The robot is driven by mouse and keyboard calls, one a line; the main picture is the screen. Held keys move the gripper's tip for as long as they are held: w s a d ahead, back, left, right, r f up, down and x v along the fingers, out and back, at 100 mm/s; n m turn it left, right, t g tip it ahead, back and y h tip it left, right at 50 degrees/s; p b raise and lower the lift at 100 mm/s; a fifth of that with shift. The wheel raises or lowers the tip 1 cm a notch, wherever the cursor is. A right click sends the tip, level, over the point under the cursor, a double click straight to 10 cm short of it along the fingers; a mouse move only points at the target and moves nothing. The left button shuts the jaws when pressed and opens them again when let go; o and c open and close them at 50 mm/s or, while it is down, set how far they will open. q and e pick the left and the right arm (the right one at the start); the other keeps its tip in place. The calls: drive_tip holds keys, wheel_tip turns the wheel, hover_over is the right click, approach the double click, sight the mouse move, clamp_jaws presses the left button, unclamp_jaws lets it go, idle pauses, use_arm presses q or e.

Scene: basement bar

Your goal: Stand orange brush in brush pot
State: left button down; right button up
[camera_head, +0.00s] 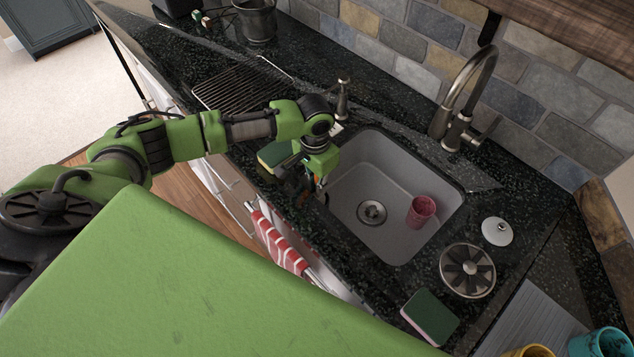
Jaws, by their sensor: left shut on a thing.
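My left gripper (300,190) is at the left edge of the sink, pointing down, shut on the orange brush. Only a small orange part of the brush (305,199) shows between the dark fingers; the rest is hidden. Which vessel is the brush pot is not certain. A pinkish-red cup (421,210) stands in the sink, to the right of the drain and well to the right of my left gripper. A metal pot (257,20) stands at the far back of the counter. My right gripper is out of view.
The grey sink (375,165) has a tall faucet (463,95) behind it. A green and yellow sponge (274,154) lies beside my left gripper. A green sponge (430,316), round metal strainer (467,270) and white lid (497,231) lie right of the sink. A wire rack (240,88) lies behind.

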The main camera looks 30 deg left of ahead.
use_arm(q)
drive_tip(key=c, duration=2)
unclamp_jaws()
wheel_tip(320, 180, up, 12)
drive_tip(key=shift+s, duration=0.1)
drive_tip(key=shift+s+a, duration=0.1)
